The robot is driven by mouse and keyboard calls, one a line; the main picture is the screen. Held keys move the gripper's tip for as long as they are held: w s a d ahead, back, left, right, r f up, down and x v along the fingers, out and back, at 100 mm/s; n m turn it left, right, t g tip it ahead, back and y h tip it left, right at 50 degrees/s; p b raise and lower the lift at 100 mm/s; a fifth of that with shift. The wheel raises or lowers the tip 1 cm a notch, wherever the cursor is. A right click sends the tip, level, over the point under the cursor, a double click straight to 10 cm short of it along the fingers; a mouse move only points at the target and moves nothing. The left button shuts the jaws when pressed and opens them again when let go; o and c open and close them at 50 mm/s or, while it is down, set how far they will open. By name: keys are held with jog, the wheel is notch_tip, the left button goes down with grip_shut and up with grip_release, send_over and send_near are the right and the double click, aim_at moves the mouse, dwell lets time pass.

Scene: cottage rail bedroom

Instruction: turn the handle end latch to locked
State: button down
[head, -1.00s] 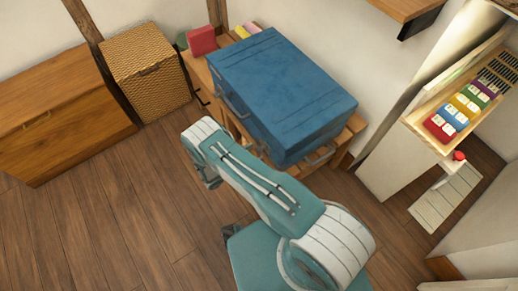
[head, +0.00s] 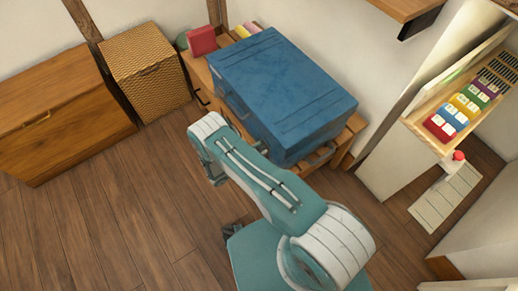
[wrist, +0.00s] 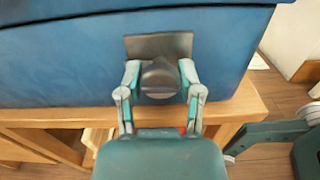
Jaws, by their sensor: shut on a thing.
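The blue case (head: 285,95) lies on a wooden stand, and its blue side (wrist: 60,60) fills the upper part of the wrist view. A dark latch knob (wrist: 160,78) stands out from a grey-brown plate (wrist: 160,45) on that side. My gripper (wrist: 160,82) has one finger on each side of the knob and is shut on it. In the head view the gripper is hidden below my arm, beside the case. The latch's marks cannot be read, so I cannot tell its setting.
The wooden stand (wrist: 30,117) runs under the case. A wicker hamper (head: 145,65) and a wooden chest (head: 60,110) are at the left. A shelf with coloured blocks (head: 440,127) is at the right. The floor (head: 110,225) at front left is clear.

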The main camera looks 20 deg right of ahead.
jog(key=shift+m, duration=0.3)
jog(key=m, duration=0.3)
jog(key=shift+m, duration=0.4)
jog(key=m, duration=0.4)
jog(key=shift+f+m, duration=0.1)
jog(key=shift+m, duration=0.2)
jog(key=m, duration=0.4)
jog(key=shift+s, duration=0.1)
jog(key=m, duration=0.4)
jog(key=shift+s+d+f+m, duration=0.1)
jog(key=shift+f+m, duration=0.05)
jog(key=shift+m, duration=0.15)
jog(key=shift+c, duration=1.3)
grip_release()
